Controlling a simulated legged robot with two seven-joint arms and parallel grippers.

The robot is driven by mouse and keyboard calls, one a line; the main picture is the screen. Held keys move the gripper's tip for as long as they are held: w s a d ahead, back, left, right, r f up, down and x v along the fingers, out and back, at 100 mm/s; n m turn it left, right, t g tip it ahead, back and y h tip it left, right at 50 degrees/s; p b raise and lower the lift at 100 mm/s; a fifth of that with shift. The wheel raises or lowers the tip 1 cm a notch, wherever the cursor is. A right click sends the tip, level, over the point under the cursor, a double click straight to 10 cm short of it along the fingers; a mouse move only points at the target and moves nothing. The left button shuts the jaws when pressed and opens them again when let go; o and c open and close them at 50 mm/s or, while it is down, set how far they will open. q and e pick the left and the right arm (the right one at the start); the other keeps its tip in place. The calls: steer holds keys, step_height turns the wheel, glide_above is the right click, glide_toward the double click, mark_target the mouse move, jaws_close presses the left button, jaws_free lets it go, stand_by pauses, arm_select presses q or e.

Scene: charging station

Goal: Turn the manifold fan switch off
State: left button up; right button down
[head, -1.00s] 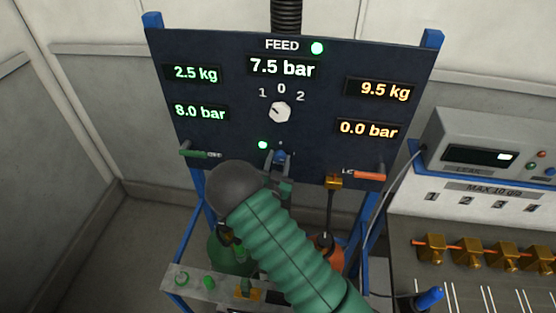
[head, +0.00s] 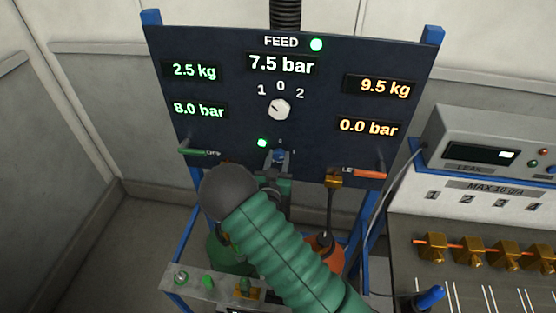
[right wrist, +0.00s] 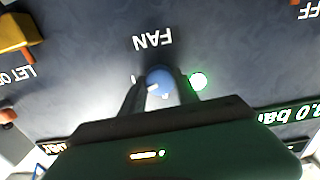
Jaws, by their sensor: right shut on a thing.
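The fan switch is a small blue knob (head: 280,154) low in the middle of the dark panel (head: 225,135). In the right wrist view the blue knob (right wrist: 160,77) sits between my two fingers, below the upside-down FAN label. A white mark shows on the knob, slanting toward the left finger. My right gripper (head: 278,159) is shut on this knob; its forearm partly hides the gripper in the head view. A green lamp (head: 262,142) beside the switch is lit; it also shows in the right wrist view (right wrist: 198,81). My left gripper is not in view.
A white selector dial (head: 279,109) sits above the switch. A green lever (head: 192,152) is at the panel's lower left and an orange lever (head: 370,173) at its lower right. A grey leak-test unit (head: 490,150) and brass fittings stand at the right.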

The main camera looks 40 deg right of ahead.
steer(key=n, duration=0.3)
steer(key=shift+w+n, duration=0.1)
steer(key=shift+n, duration=0.3)
steer(key=n, duration=0.3)
steer(key=shift+a+n, duration=0.1)
steer(key=shift+n, duration=0.2)
steer(key=n, duration=0.4)
steer(key=shift+w, duration=0.1)
steer(key=shift+n, duration=1.6)
steer(key=c, duration=1.3)
jaws_free()
steer(key=o, duration=0.4)
steer(key=shift+w+f, duration=0.15)
steer(key=shift+f, duration=0.05)
